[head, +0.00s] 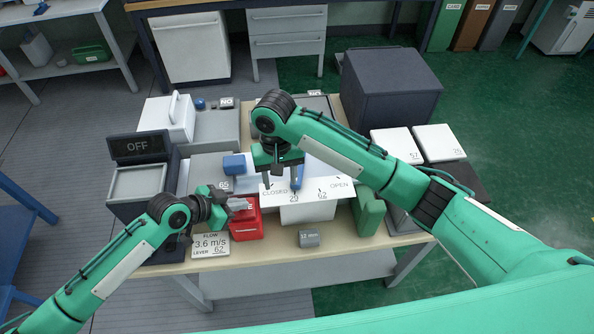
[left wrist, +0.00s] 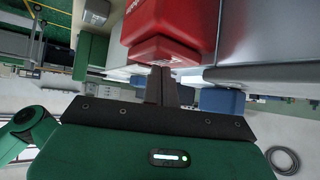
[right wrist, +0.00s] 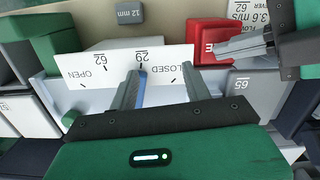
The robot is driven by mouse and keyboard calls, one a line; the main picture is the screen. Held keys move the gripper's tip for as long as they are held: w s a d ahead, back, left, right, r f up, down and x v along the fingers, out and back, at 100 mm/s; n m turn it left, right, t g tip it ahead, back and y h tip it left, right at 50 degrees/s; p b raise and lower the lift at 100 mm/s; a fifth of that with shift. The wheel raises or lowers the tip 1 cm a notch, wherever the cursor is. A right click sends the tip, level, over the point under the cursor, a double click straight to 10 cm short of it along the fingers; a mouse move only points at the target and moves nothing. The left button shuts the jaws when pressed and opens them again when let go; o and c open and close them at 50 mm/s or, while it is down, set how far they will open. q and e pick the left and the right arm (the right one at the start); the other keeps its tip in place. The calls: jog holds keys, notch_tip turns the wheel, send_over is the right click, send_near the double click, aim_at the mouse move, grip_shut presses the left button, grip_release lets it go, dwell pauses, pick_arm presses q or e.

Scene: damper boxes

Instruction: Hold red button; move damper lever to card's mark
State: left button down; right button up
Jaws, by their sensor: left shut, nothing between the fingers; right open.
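The red box (head: 246,224) stands at the table's front; its button face is largely hidden. My left gripper (head: 240,204) is shut and empty, its tips at the top of the red box (left wrist: 170,30); I cannot tell whether they press it. The card (head: 210,246) reads flow 3.6 m/s, lever 62. The white scale plate (head: 307,188) is marked closed, 29, 62 and open. The blue lever (head: 297,180) stands near the 29 mark. My right gripper (right wrist: 165,88) is open, with one finger close beside the blue lever (right wrist: 142,90); contact is unclear.
A display (head: 137,147) reads OFF at the left. A grey 12 mm block (head: 309,239) lies in front of the damper box. A green block (head: 369,211) stands to its right, and a large dark box (head: 391,85) behind. A blue block (head: 234,164) sits left of the right gripper.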

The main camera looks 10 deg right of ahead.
jog(key=w+d+r+m+t, duration=0.1)
jog(key=w+d+r+m, duration=0.3)
jog(key=w+d+r, duration=0.15)
jog(key=f, duration=1.2)
jog(key=shift+w+a+f, duration=0.15)
jog(key=shift+w+a, duration=0.15)
jog(key=shift+w, duration=0.05)
grip_shut()
